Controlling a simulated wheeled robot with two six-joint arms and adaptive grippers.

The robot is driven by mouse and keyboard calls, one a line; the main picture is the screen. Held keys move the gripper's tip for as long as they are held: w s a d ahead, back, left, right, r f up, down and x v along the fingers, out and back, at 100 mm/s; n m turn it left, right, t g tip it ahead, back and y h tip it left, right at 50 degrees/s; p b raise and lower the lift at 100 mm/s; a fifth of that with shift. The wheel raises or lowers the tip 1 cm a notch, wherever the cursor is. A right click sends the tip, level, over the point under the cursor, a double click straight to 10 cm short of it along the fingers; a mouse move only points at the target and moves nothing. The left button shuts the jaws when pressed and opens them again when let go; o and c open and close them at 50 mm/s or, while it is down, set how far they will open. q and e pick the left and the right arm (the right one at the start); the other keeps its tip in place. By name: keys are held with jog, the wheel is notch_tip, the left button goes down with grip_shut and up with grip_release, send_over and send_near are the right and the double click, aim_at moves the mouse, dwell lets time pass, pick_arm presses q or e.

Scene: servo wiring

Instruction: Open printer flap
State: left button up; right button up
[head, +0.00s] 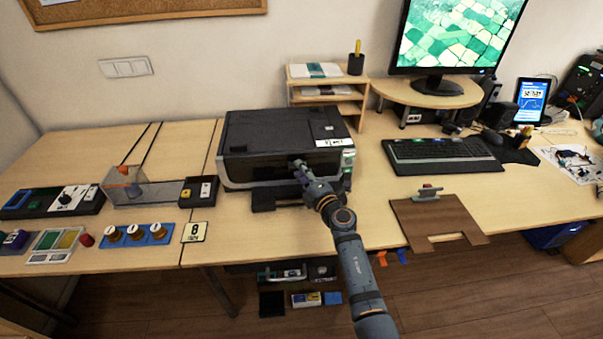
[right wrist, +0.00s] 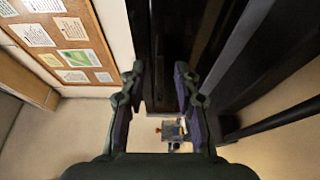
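The printer (head: 262,132) is a black box on the wooden desk, with a white label and a small panel at its front right. Its dark front face (head: 250,170) is partly hidden by my right gripper (head: 299,168), which is up against the front from the right. In the right wrist view, the right gripper's two fingers (right wrist: 160,75) are apart, with a dark printer part (right wrist: 162,95) showing between them. I cannot tell whether they touch it, or how far the flap stands from shut. My left gripper is not in view.
A paper shelf (head: 350,104) stands behind the printer at right. A keyboard (head: 440,153) and a brown board (head: 437,222) lie to the right. A black box with buttons (head: 198,191) and a blue strip with round knobs (head: 137,235) lie to the left.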

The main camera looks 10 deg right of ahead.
grip_shut()
